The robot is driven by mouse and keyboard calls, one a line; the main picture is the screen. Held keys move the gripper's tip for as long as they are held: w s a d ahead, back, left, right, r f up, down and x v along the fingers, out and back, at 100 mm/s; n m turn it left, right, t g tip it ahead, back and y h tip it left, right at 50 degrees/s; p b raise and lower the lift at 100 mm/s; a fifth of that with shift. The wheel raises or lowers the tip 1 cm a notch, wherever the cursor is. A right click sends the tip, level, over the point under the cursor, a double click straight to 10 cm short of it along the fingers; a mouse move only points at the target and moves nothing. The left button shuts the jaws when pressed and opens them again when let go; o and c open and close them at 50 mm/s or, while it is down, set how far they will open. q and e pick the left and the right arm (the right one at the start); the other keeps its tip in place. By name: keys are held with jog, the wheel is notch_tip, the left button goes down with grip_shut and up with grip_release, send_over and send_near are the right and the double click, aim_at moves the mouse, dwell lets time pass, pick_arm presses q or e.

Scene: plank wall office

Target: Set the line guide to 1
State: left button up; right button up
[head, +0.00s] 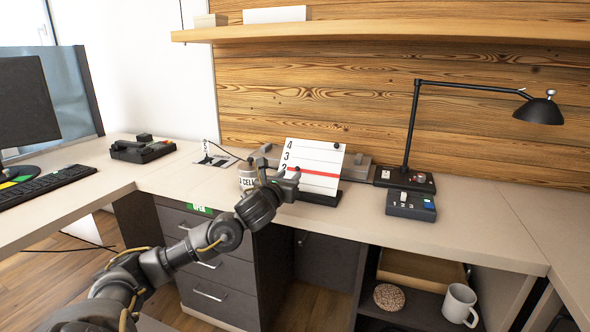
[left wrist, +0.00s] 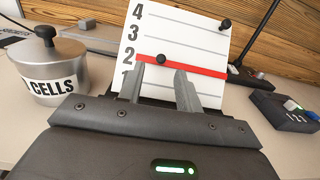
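A white board (head: 318,155) numbered up its left edge leans on a dark stand on the desk. Its red line guide (head: 322,173) crosses the board; in the left wrist view the guide (left wrist: 205,70) is level with about the 2, with a dark knob (left wrist: 160,58) on it. My left gripper (head: 278,178) is in front of the board's lower left. In the left wrist view its fingers (left wrist: 161,70) are apart and empty, just below the knob; contact cannot be told. The 1 is partly hidden by a finger. My right gripper is not in view.
A metal pot labelled CELLS (left wrist: 62,70) stands left of the board. A black lamp (head: 408,178) and a dark switch box (head: 411,205) numbered 1, 2, 3 are to the right. Another dark knob (left wrist: 224,24) is at the board's upper right. The desk's right side is clear.

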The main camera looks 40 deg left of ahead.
aim_at(297, 168)
pick_arm(q)
jog(key=shift+x, duration=2.3)
jog(key=shift+d, duration=0.1)
grip_shut()
